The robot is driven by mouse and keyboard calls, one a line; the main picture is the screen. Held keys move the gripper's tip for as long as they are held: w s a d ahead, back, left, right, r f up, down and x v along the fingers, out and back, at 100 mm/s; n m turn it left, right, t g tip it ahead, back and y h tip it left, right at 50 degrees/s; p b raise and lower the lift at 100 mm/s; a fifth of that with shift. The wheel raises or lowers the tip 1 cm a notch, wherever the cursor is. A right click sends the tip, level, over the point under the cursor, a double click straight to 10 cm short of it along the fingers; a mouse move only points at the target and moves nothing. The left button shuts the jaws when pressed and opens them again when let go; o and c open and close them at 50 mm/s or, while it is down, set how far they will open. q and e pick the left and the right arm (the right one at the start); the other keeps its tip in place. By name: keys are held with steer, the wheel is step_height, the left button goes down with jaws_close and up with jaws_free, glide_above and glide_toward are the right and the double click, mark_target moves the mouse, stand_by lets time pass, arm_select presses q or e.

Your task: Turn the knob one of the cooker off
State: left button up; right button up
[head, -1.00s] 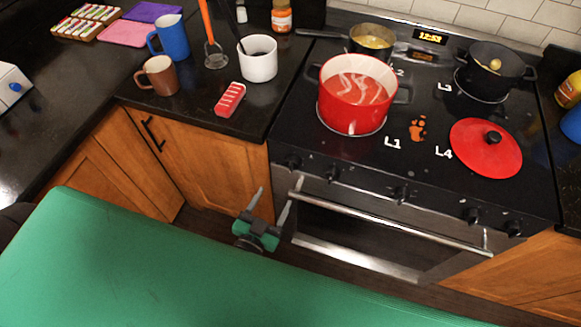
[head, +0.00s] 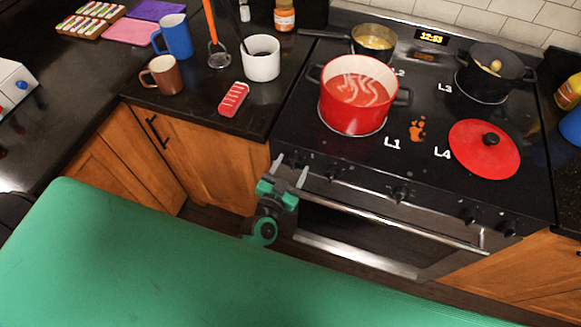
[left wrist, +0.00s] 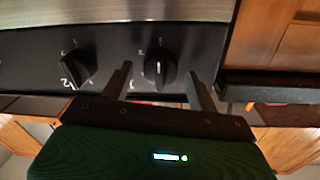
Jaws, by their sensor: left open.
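The cooker (head: 420,165) has a row of black knobs along its front edge. The leftmost knob lies at my left gripper (head: 290,166) in the head view and is partly hidden there. In the left wrist view this knob (left wrist: 160,68) shows between the two open fingers of my left gripper (left wrist: 160,74), with a white pointer line on it. I cannot tell whether the fingers touch it. A second knob (left wrist: 77,68), marked 2, is to its left in that view. My right gripper is not in view.
A red pot (head: 352,95) with steaming red liquid stands on burner L1, and a red lid (head: 485,148) lies at L4. The oven handle (head: 400,219) runs below the knobs.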

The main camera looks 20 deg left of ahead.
arm_select(q)
steer(key=shift+c, duration=0.4)
steer(key=c, duration=0.9)
